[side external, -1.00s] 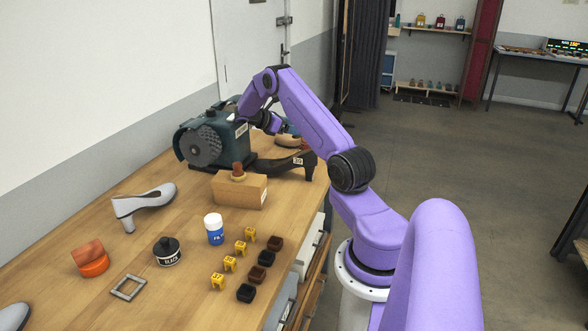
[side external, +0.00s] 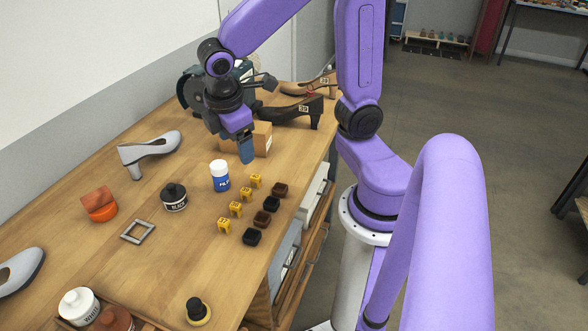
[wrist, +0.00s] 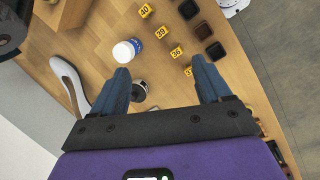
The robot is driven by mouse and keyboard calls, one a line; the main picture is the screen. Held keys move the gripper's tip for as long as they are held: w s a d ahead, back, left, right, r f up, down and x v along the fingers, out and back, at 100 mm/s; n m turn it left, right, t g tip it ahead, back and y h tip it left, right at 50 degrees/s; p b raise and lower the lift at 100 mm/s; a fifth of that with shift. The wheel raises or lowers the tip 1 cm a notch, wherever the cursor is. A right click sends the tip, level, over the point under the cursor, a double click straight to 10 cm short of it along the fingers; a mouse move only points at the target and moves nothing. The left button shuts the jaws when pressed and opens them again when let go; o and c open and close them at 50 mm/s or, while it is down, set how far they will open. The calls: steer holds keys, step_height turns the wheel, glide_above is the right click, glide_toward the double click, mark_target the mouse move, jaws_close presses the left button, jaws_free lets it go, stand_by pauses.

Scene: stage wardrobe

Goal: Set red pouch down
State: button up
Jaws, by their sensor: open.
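I cannot make out a red pouch for certain in either current view. A small red patch (side external: 311,94) shows by the tan shoe (side external: 300,88) at the back of the bench, too small to identify. My gripper (side external: 246,158) points down over the bench in front of the cardboard box (side external: 262,138). In the wrist view its blue fingers (wrist: 160,65) are wide apart, with nothing held between them. The gripper hides part of the box and of the green grinding machine (side external: 192,90) behind it.
A blue-and-white bottle (side external: 220,177), black jar (side external: 174,197), several yellow number tags (side external: 236,209) and dark small trays (side external: 262,219) stand near the gripper.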

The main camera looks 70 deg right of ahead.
steer(key=s+a+y, duration=0.3)
steer(key=s+a, duration=0.1)
steer(key=s, duration=1)
steer(key=shift+s+f+n+g, duration=0.25)
steer(key=shift+f+n+g, duration=0.05)
steer(key=shift+g, duration=0.1)
